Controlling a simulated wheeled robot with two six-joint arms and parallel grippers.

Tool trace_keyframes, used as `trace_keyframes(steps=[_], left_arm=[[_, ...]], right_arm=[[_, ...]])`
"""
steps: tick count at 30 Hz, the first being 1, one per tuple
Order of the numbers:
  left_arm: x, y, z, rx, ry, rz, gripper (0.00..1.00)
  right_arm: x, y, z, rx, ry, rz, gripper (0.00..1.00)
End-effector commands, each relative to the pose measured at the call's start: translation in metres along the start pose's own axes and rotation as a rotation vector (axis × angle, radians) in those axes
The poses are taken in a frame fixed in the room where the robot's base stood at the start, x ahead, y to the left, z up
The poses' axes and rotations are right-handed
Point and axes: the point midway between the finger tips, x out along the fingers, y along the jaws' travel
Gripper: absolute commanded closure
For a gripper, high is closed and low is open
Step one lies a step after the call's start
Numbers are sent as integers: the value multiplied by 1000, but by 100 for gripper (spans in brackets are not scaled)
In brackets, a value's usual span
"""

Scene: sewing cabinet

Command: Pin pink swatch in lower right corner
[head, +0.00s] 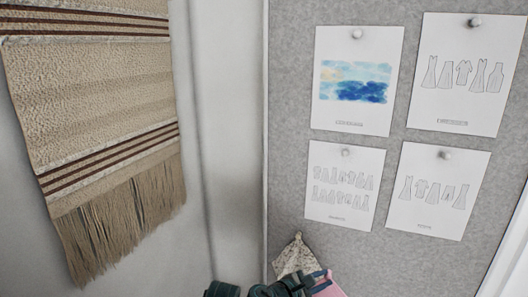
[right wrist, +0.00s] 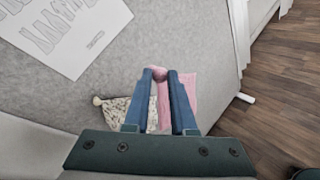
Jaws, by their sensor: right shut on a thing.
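The pink swatch (head: 328,290) shows at the bottom edge of the head view, partly behind my right gripper (head: 318,276). In the right wrist view the blue fingers of my right gripper (right wrist: 160,75) are shut on the pink swatch (right wrist: 187,95) near its top. A small dark rounded bit, perhaps a pin head, sits between the fingertips. The swatch is in front of the lower part of the grey board (head: 400,265); whether it touches the board I cannot tell. My left gripper is not in view.
A floral swatch (head: 294,258) hangs beside the pink one, with a pale pin head (right wrist: 97,100) at its corner. Several pinned paper sheets (head: 430,188) fill the board above. A fringed woven hanging (head: 95,110) is on the left. Wood floor (right wrist: 285,70) lies beyond the board's edge.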

Motion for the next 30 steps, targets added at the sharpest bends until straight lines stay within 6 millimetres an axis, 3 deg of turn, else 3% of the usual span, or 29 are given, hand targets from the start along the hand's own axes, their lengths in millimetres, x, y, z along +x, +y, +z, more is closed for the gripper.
trace_keyframes(steps=[4, 13, 16, 20, 27, 30], left_arm=[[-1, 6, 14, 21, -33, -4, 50], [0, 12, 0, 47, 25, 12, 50], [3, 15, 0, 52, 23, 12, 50], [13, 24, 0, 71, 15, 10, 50], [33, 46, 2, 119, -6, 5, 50], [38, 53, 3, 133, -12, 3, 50]], right_arm=[[0, 0, 0, 0, 0, 0, 100], [1, -1, 0, 0, -1, -1, 100], [10, -6, 3, 4, -9, -13, 100], [43, -24, 15, 18, -35, -53, 100], [114, -74, 53, 51, -101, -148, 100], [134, -90, 66, 61, -120, -175, 100]])
